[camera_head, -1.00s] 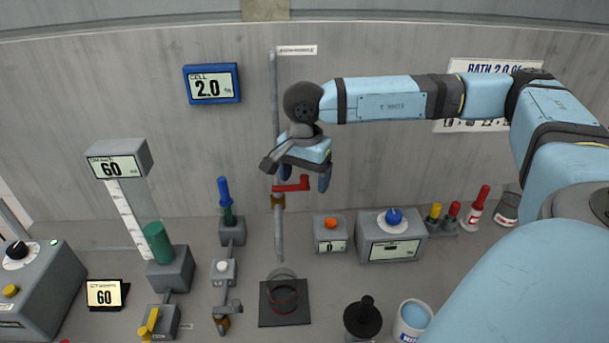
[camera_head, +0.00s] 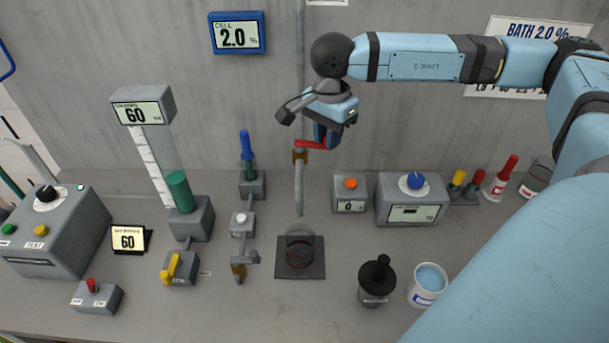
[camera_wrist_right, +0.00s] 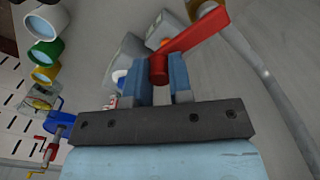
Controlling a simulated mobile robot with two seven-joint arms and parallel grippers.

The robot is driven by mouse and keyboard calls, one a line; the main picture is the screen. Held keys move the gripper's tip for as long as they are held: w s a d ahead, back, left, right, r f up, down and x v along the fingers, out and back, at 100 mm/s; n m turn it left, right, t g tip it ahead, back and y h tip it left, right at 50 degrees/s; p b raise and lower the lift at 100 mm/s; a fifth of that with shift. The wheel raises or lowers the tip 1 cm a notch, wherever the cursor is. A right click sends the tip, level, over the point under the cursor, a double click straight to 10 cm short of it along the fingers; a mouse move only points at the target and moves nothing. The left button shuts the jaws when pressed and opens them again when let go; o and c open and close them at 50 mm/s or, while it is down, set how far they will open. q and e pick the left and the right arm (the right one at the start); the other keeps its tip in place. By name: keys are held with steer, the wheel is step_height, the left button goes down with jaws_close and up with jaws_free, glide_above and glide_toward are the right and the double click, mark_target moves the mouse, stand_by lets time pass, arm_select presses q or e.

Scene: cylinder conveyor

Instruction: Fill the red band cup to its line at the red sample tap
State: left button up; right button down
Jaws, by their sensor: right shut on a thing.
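The red band cup (camera_head: 300,240) is clear and stands upright on a dark square mat (camera_head: 284,272), below the grey spout (camera_head: 299,190) of the red sample tap. A red ring shows low on the cup; I cannot make out its liquid level. No stream shows between spout and cup. The red tap handle (camera_head: 308,144) points sideways to the right. My right gripper (camera_head: 327,135) is shut on this handle. In the right wrist view, the red handle (camera_wrist_right: 195,42) has its end between the two blue fingers of my gripper (camera_wrist_right: 162,84). My left gripper is not in view.
A box with an orange button (camera_head: 350,192) and a blue-knob box (camera_head: 411,200) stand behind. Small valves (camera_head: 240,226) are left of the cup.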

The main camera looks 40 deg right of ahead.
steer(key=shift+s+a+m+b, duration=0.3)
steer(key=shift+a+m+b, duration=0.3)
steer(key=shift+m, duration=0.75)
steer(key=shift+s+a+m+b, duration=0.35)
steer(key=shift+a+m, duration=0.3)
steer(key=shift+m, duration=0.7)
stand_by(5.3)
